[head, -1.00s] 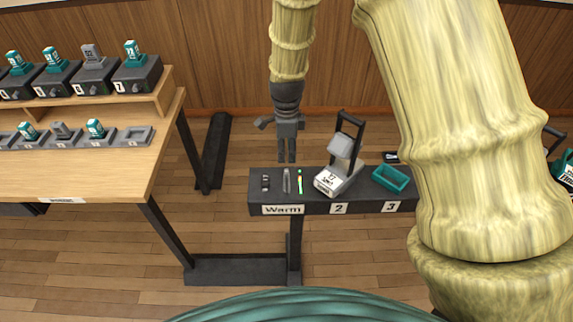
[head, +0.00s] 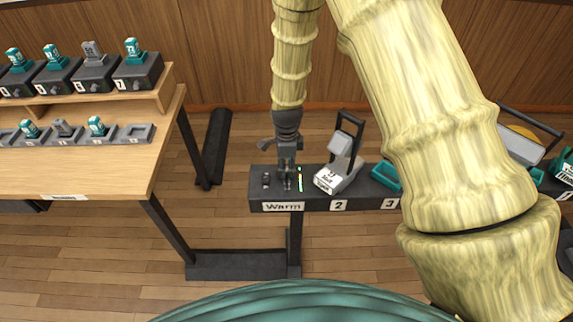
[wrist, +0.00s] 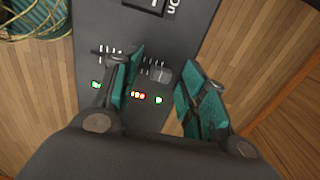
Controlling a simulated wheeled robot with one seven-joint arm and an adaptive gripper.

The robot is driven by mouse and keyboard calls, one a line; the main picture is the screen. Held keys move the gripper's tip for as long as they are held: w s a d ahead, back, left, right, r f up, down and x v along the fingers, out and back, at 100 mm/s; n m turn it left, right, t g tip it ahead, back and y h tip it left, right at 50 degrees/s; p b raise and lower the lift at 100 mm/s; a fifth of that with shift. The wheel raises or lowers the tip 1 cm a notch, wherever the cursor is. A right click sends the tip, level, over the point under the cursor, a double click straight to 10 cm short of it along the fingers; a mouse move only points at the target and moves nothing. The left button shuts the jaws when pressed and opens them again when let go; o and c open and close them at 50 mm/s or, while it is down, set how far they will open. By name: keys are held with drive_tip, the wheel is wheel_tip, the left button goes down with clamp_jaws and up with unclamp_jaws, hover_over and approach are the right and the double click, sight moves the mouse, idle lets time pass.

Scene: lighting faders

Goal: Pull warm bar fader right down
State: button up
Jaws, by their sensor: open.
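The Warm station, marked by a white label (head: 283,206), is at the left end of a dark narrow bench (head: 372,203). My gripper (head: 287,186) is low over this station, pointing down, and covers the middle of it in the head view. In the wrist view my gripper (wrist: 161,68) is open, with teal-padded fingers apart. A small grey fader cap (wrist: 160,75) shows between the fingers, beside white tick marks. I cannot tell whether either finger touches it. Small green, red and orange lights (wrist: 138,95) glow on the panel; they also show as a light strip (head: 300,178) right of my gripper.
A small dark knob (head: 266,180) is left of my gripper. A grey-white device with a black handle (head: 338,175) stands close on the right, at label 2. A teal tray (head: 385,176) is beyond it. A wooden table (head: 90,175) is at the left.

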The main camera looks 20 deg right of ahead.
sight(287, 191)
clamp_jaws()
drive_tip(key=s, duration=0.2)
drive_tip(key=s+a, duration=0.1)
drive_tip(key=s, duration=0.1)
drive_tip(key=s+a+p, duration=0.1)
drive_tip(key=s, duration=0.1)
drive_tip(key=shift+s, duration=0.55)
unclamp_jaws()
drive_tip(key=shift+s+a, duration=0.1)
drive_tip(key=shift+r, duration=0.15)
